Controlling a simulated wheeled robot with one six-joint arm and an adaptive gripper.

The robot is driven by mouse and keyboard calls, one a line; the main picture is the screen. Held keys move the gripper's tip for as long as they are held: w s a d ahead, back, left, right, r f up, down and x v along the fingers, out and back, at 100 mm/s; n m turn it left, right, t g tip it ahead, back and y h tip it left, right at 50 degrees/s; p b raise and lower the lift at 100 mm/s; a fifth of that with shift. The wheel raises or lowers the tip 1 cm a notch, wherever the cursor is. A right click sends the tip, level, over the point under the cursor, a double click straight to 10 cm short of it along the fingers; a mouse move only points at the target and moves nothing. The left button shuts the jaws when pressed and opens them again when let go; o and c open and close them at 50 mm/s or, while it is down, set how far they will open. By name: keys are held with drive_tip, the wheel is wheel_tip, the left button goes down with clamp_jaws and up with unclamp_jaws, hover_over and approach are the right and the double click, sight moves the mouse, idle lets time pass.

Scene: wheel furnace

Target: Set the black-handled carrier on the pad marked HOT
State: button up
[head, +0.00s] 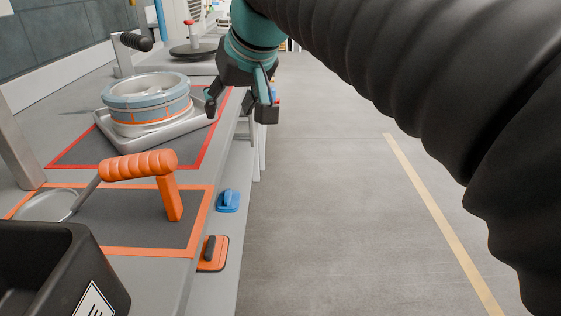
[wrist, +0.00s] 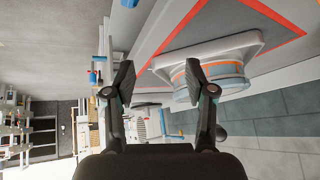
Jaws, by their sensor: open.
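A black handle (head: 135,41) on a grey post stands at the back left in the head view, just behind a grey tray (head: 160,143). I cannot tell whether it joins the tray. The tray holds a round blue-and-silver drum (head: 150,110) with an orange stripe and lies on a red-bordered pad (head: 75,158). My gripper (head: 240,108) is open and empty at the tray's right, over the bench edge. In the wrist view, the tray (wrist: 225,50) and drum (wrist: 225,75) lie right of the open jaws (wrist: 157,80). No HOT marking is readable.
An orange handle (head: 140,165) rises from a flat round pan (head: 50,205) on an orange-bordered pad (head: 150,222). A black bin (head: 60,260) stands at the front left. Blue (head: 228,200) and orange (head: 212,253) fixtures line the bench front. The floor (head: 330,220) at right is clear.

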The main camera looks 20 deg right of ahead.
drive_tip(key=s+d+f+h, duration=0.1)
drive_tip(key=s+d+f, duration=0.2)
drive_tip(key=s+f, duration=0.4)
drive_tip(key=s+d+f+m+g+h, duration=0.1)
drive_tip(key=s+d+f, duration=0.1)
drive_tip(key=s+f, duration=0.6)
wheel_tip(320, 180, down, 7)
drive_tip(key=shift+s+d+f, duration=0.15)
drive_tip(key=shift+s+d, duration=0.1)
drive_tip(key=shift+d, duration=0.15)
